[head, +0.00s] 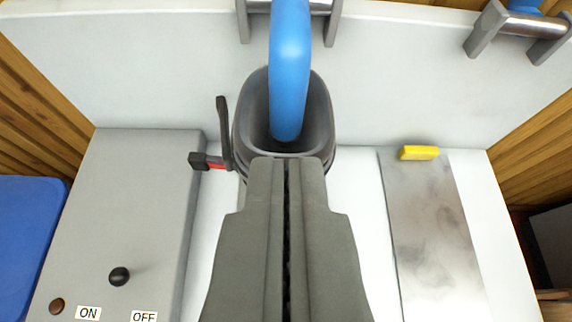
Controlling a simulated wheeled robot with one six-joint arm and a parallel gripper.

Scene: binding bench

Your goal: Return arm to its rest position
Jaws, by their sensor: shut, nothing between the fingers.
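My gripper (287,165) points forward from the bottom middle of the head view. Its two grey fingers lie side by side with only a thin dark line between them, shut and empty. Past the fingertips, a dark grey cup-like holder (320,110) stands against the white back panel. A thick blue curved tube (289,70) comes down into its opening. The fingertips overlap the holder's lower edge in the picture; I cannot tell if they touch it.
A grey box (140,210) with a black knob (119,276) and ON and OFF labels is at left. A metal plate (435,230) with a yellow block (418,153) lies at right. A black-and-red lever (224,135) stands beside the holder. Metal brackets (533,25) project from the back panel (160,65).

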